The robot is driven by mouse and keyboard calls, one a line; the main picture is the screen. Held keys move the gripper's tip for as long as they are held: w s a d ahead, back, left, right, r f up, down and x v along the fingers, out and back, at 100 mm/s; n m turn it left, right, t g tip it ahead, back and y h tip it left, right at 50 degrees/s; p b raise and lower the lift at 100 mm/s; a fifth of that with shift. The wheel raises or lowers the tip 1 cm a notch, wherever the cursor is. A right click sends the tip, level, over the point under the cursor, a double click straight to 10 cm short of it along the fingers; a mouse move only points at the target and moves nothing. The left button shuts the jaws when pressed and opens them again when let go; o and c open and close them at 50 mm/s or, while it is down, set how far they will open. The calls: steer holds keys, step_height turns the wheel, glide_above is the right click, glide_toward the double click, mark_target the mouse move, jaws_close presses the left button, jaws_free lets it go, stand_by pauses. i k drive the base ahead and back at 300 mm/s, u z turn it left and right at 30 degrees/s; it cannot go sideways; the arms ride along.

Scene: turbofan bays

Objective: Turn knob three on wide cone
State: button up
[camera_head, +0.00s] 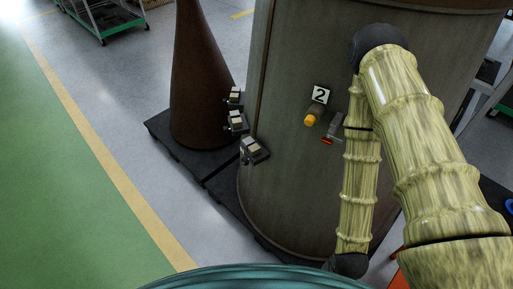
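A large grey-brown rounded body (290,190) fills the middle; I cannot tell whether it is the wide cone. It carries a label "2" (321,94) with a yellow-orange knob (311,119) just below it. To the right is a small grey fitting with a red end (327,140), partly beside my arm. No label "3" shows. A narrower dark brown cone (200,90) stands at the left. My arm rises from the lower right, bends at a dark joint and drops to another dark joint at the bottom. My gripper is not visible.
Several small grey fittings with pale blocks (253,151) stick out at the large body's left edge. A black platform (222,183) lies under the cone. Open grey floor and a green area (60,190) lie left. A green-framed cart (102,18) stands at the back left.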

mark_target(245, 161)
steer(key=k, duration=1)
steer(key=u, duration=2.45)
steer(key=i, duration=1.75)
steer(key=z, duration=2.3)
